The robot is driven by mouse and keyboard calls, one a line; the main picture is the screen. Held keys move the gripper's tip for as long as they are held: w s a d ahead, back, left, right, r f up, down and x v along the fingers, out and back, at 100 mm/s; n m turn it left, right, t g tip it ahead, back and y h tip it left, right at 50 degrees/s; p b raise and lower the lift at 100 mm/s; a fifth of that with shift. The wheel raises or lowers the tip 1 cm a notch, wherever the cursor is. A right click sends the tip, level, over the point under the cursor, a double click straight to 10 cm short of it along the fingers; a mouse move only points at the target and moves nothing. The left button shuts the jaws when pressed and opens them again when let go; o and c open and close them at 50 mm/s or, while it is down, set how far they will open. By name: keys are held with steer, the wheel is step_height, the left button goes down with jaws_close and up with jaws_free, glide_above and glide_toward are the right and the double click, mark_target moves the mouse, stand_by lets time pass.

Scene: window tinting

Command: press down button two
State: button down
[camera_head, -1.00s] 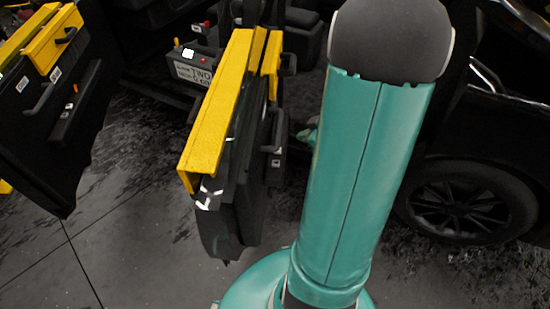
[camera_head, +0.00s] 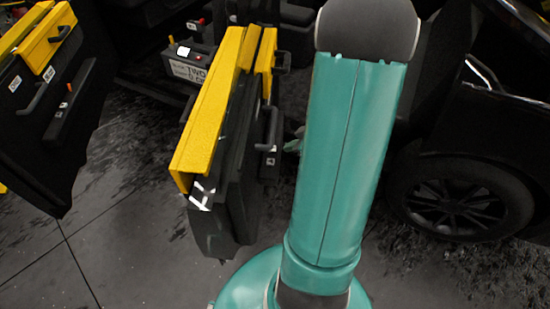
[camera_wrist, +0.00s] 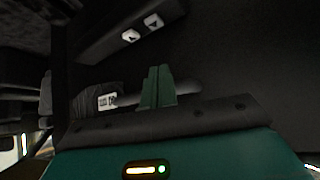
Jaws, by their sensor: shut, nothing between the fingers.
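In the wrist view, two small white buttons sit on a dark panel: one with an upward-looking mark (camera_wrist: 130,36) and one with a downward-looking mark (camera_wrist: 153,20). My gripper (camera_wrist: 160,70) is shut and empty, its green fingers below these buttons in the picture and apart from them. In the head view, a dark box with a label reading TWO (camera_head: 188,71) stands behind the yellow-topped panel and carries a white square (camera_head: 184,51) and a small red spot. My arm hides most of the gripper there.
An upright dark panel with a yellow top (camera_head: 208,110) and handles stands left of my arm. Another such panel (camera_head: 45,120) is at the far left. A black car wheel (camera_head: 455,195) is at the right. Bare grey floor (camera_head: 130,240) lies between the panels. The wrist view shows a dark handle (camera_wrist: 185,88) behind my fingers.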

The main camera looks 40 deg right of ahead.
glide_above(268, 161)
steer(key=s, duration=0.2)
steer(key=f, duration=0.6)
steer(key=shift+s+d, duration=0.2)
steer(key=shift+d, duration=0.2)
step_height(268, 161, down, 2)
steer(key=shift+s+d+f, duration=0.1)
steer(key=shift+s+f, duration=0.05)
steer(key=shift+f, duration=0.7)
steer(key=shift+f, duration=0.1)
